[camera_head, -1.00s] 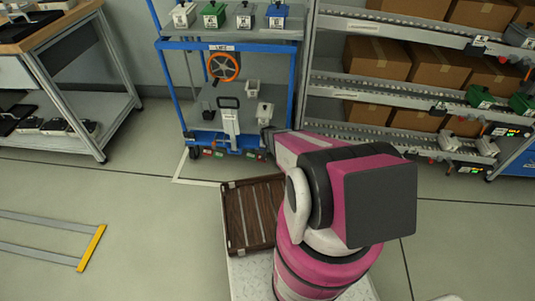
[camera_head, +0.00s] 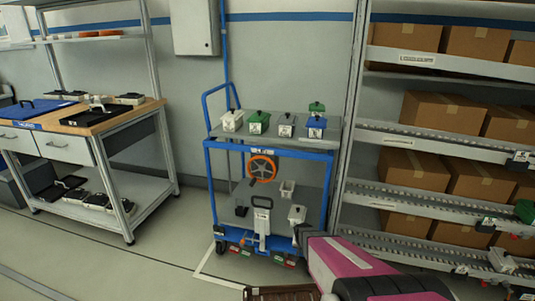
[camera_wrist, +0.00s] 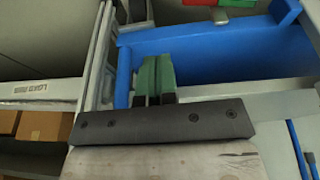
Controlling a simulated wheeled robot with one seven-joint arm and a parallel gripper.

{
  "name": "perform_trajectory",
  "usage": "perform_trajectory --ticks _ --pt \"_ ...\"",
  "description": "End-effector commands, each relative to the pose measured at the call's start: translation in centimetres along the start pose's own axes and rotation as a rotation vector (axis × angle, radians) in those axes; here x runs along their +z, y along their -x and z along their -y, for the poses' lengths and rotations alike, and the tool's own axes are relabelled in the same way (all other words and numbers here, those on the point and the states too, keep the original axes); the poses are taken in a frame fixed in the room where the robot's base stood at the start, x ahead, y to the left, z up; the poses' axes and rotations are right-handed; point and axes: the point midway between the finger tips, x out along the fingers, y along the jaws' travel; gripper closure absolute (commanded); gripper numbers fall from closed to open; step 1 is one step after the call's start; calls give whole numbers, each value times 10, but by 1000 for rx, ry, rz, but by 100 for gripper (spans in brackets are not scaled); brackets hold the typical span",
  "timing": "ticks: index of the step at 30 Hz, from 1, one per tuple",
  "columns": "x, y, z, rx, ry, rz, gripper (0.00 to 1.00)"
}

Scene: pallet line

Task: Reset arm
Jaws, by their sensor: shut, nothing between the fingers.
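My gripper (camera_wrist: 153,80) shows in the wrist view with its two green fingertips pressed together and nothing between them. A dark mounting bar sits just below the fingers. Beyond the fingers is a blue surface (camera_wrist: 220,50); I cannot tell whether they touch it. In the head view my pink and black arm reaches up from the bottom edge toward the lower right of the blue cart (camera_head: 268,146). The gripper itself cannot be made out clearly there.
The cart carries several small lidded containers, including a green one (camera_head: 259,122), and an orange handwheel (camera_head: 262,168). A shelf rack with cardboard boxes (camera_head: 416,113) stands close on the right. A wooden-topped workbench (camera_head: 85,118) stands left. Floor between bench and cart is clear.

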Motion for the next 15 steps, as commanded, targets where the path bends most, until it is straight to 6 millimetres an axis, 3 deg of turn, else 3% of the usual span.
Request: perform_trajectory --ticks 9,15 --pt "28 163 -10 -11 124 112 100" --pt "60 257 -18 -38 217 195 100"
